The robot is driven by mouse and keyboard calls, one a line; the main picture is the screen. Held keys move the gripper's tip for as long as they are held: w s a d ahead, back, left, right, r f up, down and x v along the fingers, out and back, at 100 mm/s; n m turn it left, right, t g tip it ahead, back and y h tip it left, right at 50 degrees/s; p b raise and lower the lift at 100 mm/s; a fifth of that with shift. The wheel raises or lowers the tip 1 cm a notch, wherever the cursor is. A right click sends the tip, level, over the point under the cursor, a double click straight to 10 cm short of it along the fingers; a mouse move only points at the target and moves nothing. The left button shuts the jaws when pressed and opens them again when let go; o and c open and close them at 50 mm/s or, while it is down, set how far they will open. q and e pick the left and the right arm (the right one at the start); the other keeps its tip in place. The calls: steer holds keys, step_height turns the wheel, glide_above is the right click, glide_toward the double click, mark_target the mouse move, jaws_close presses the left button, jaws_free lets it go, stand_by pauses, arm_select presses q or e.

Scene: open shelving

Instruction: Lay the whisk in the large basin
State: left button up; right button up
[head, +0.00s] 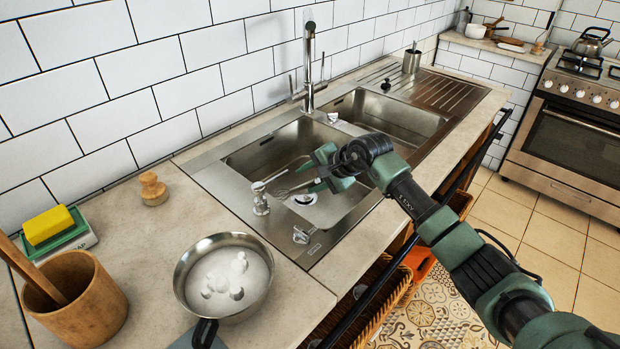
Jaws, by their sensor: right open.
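The large basin (238,163) is the nearer, left-hand steel basin of the double sink. The whisk (287,190) shows over this basin, its wire end pointing left and its other end close to my right gripper. My right gripper (318,172) reaches in from the right over the basin with its green fingers apart. It is open, with the whisk's handle end at or between the fingers. The fingers partly hide that end, and I cannot tell whether they touch it or whether the whisk rests on the basin floor. My left gripper is not in view.
A tall tap (309,70) stands behind the sink. A small metal item (261,198) is at the basin's left edge. A steel pan (190,262) holding white items, a wooden pot (82,315) and a yellow sponge (48,226) stand left. The second basin (405,118) is right.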

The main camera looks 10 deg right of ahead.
steer(key=v, duration=0.7)
steer(key=shift+s+r+b, duration=0.25)
steer(key=shift+b, duration=0.2)
steer(key=shift+d+f, duration=0.1)
steer(key=shift+d, duration=0.1)
